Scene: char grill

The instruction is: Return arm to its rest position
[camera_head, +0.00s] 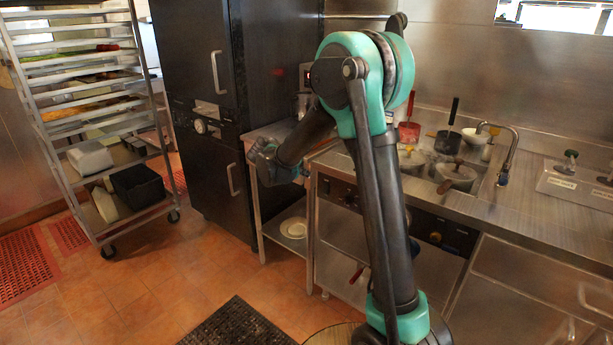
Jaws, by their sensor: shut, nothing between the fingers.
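My arm (375,180), dark grey with teal joints, rises from the bottom of the head view to a high elbow. From there its forearm slopes down to the left. My gripper (264,158) is at the lower end of the forearm, small and dark, in front of the tall black cabinet and left of the counter. It is shut with nothing visible in it. Its fingertips are hard to make out against the dark background.
The steel counter (545,215) with pots and a tap (507,160) lies behind and right of my arm. A tall black cabinet (205,110) stands behind the gripper. A tray rack (75,125) stands at left. Tiled floor (150,280) is open at lower left, with a dark mat (238,325).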

